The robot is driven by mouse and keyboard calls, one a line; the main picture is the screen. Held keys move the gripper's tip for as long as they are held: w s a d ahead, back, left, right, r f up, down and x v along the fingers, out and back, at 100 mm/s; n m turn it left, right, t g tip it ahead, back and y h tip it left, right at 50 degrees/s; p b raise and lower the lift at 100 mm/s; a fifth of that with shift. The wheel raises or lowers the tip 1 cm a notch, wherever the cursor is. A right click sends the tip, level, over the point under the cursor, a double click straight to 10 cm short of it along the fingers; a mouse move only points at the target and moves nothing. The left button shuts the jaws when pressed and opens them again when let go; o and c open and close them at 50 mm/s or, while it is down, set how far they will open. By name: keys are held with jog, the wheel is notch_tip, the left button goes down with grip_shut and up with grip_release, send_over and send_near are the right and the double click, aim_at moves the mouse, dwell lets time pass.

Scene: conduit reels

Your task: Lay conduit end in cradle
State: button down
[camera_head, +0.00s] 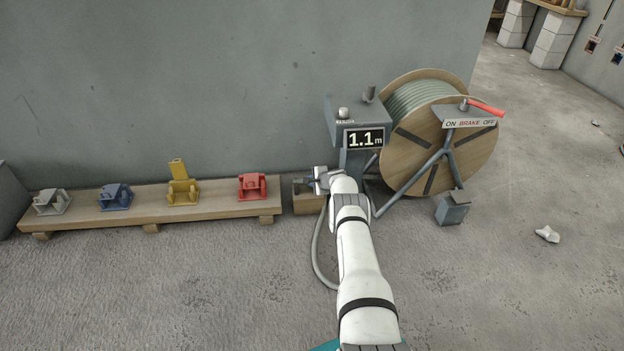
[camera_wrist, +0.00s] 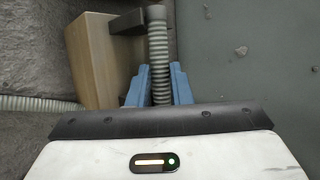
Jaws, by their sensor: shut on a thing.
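My gripper (camera_head: 313,183) has its blue fingers shut on the grey corrugated conduit (camera_wrist: 158,55), whose end shows at the top of the wrist view (camera_wrist: 156,11). It is beside a small wooden block (camera_wrist: 92,60) with a dark bracket (camera_wrist: 126,22); I cannot tell whether conduit and bracket touch. In the head view, the block (camera_head: 304,205) stands right of a low wooden bench (camera_head: 226,210). The bench carries grey (camera_head: 51,202), blue (camera_head: 116,197), yellow (camera_head: 181,186) and red (camera_head: 252,187) cradle-like fixtures. The yellow one has a raised upright part. The conduit's slack (camera_head: 318,262) loops beside my arm.
A large wooden reel (camera_head: 430,135) of conduit stands right of my gripper, with a red brake lever (camera_head: 485,106). A meter box (camera_head: 363,139) reads 1.1 m. A grey wall (camera_head: 200,80) is behind the bench.

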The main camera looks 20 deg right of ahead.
dwell(0.4)
jog(key=c, duration=0.9)
grip_release()
